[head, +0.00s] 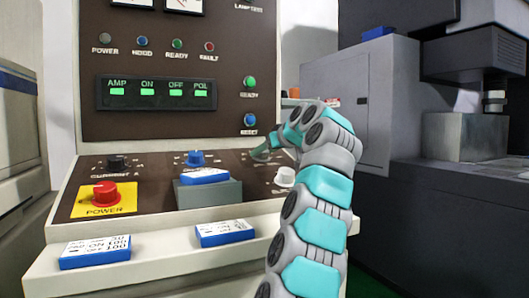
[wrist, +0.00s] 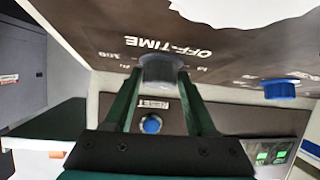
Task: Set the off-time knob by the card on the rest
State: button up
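The off-time knob (wrist: 158,68) is a grey knob below the "OFF-TIME" lettering in the wrist view. My gripper (wrist: 160,76) has its two dark green fingers on either side of this knob, their tips against its sides. In the head view my gripper (head: 264,152) is at the right of the sloping panel and mostly hides the knob. The knob's pointer cannot be made out. A blue-edged card (head: 205,176) lies on the grey rest (head: 208,194) at the middle of the panel; its writing cannot be read from here.
The panel also has a black current knob (head: 118,162), a blue knob (head: 195,158), a white knob (head: 285,177) and a red power button (head: 105,192). Two more cards lie on the front ledge, one left (head: 96,250) and one mid (head: 225,232). A grey cabinet (head: 345,100) stands right.

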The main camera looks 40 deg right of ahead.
jog(key=shift+f, duration=0.15)
grip_shut()
jog(key=shift+f, duration=0.1)
